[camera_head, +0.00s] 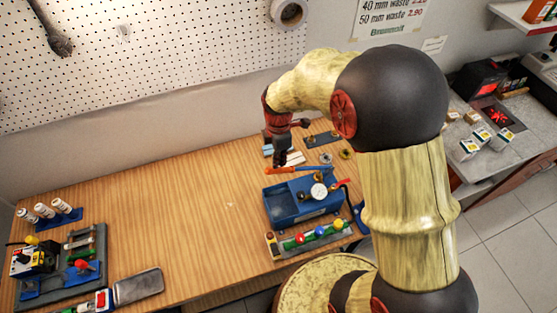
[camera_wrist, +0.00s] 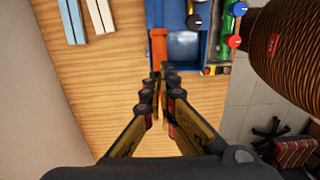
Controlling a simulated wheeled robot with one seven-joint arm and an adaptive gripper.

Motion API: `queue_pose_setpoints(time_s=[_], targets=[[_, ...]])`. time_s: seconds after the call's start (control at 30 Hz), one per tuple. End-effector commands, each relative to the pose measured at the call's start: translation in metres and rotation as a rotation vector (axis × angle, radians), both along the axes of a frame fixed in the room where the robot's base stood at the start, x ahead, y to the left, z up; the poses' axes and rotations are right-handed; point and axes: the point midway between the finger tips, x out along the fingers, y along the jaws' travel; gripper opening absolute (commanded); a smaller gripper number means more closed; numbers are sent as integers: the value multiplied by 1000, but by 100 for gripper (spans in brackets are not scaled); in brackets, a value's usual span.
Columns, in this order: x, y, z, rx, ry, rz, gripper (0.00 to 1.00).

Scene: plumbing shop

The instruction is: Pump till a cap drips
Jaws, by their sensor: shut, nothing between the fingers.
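The blue test pump (camera_head: 292,213) sits on the wooden bench with a round white gauge (camera_head: 319,190) on it. Its orange handle (camera_head: 282,170) sticks out along the far side. A grey-based rail with red, yellow, green and blue caps (camera_head: 315,236) lies along its near side; part of it shows in the wrist view (camera_wrist: 228,30). My gripper (camera_head: 281,164) is shut and empty, pointing down at the orange handle. In the wrist view my fingertips (camera_wrist: 161,75) are at the end of the orange handle (camera_wrist: 158,48); I cannot tell whether they touch. No drip can be made out.
The wooden bench (camera_head: 190,210) is clear left of the pump. Pale strips (camera_wrist: 98,14) and blue strips (camera_wrist: 73,20) lie beyond the pump. A tool station (camera_head: 60,265) and a dark tray (camera_head: 137,286) are at the left. A pegboard wall (camera_head: 140,60) stands behind.

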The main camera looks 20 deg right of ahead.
Motion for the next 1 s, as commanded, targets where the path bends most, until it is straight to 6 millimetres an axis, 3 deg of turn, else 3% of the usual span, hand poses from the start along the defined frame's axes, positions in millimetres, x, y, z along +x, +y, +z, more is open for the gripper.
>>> queue_pose_setpoints(time_s=[0.57, 1.0], targets=[[0, 0, -1, 0, 0, 0, 0], [-1, 7, -50, 0, 2, 1, 0]])
